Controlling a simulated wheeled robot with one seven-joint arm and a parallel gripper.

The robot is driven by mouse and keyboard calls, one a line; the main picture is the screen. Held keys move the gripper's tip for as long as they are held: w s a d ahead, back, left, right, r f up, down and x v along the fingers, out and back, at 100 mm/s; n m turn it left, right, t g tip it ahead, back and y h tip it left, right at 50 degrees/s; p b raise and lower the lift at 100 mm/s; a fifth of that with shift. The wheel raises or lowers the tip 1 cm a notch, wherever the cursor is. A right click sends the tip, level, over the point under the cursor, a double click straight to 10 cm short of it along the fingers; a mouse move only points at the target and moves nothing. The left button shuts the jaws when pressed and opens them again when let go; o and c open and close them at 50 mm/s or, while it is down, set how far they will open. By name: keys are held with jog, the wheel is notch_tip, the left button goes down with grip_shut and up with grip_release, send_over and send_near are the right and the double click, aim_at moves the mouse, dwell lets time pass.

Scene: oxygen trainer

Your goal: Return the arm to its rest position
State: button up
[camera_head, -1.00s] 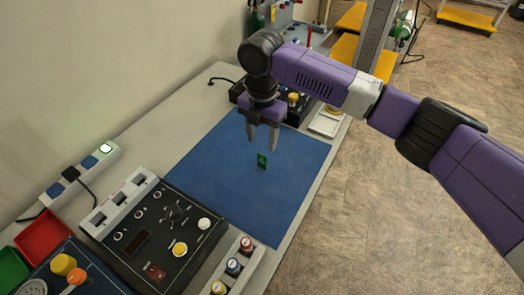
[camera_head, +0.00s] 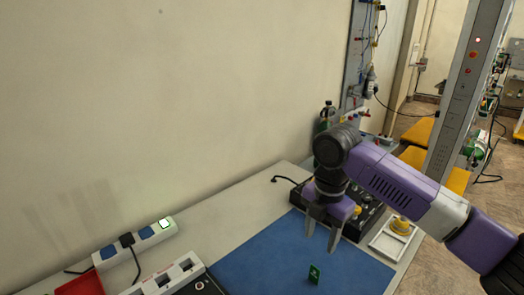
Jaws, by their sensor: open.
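My gripper (camera_head: 321,236) hangs from my purple and black arm (camera_head: 395,180), pointing down above the blue mat (camera_head: 255,262). Its two grey fingers are spread apart with nothing between them. The lower part of my arm runs out of view at the right.
A black control box (camera_head: 369,221) is close behind my gripper. A white tray with a yellow knob (camera_head: 388,243) lies right of it. A power strip (camera_head: 135,245) and a red bin (camera_head: 80,286) are at the left. A grey post (camera_head: 465,100) rises at the right.

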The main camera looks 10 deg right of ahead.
jog(key=w+a+r+m+t+y, duration=0.3)
jog(key=w+a+r+t, duration=0.15)
jog(key=a, duration=0.35)
jog(key=w+a+r+m+t+y, duration=0.3)
jog(key=w+a+m+t+y, duration=0.15)
jog(key=a, duration=0.35)
jog(key=s+a+r+m+t+y, duration=0.2)
jog(key=s+a+r+m+t, duration=0.1)
jog(key=s+r+m+t, duration=0.25)
jog(key=s+d+f+m+t+h, duration=0.3)
jog(key=s+d+f+m+h, duration=0.25)
jog(key=s, duration=0.45)
jog(key=s+d+f+m+t+h, duration=0.35)
jog(key=s+d+m, duration=0.35)
jog(key=s+m, duration=0.25)
jog(key=s+d+f+n+g, duration=0.1)
jog(key=s+d+f+g, duration=0.1)
jog(key=s, duration=0.7)
jog(key=s+d+f+n+g, duration=0.1)
jog(key=s+d+f+g, duration=0.1)
jog(key=s, duration=0.7)
jog(key=s+d+f+n+g, duration=0.1)
jog(key=s+f, duration=0.3)
jog(key=s, duration=0.5)
jog(key=shift+s+d+f+g+h, duration=0.25)
jog(key=shift+s+d+g+h, duration=0.1)
jog(key=shift+d+g, duration=0.35)
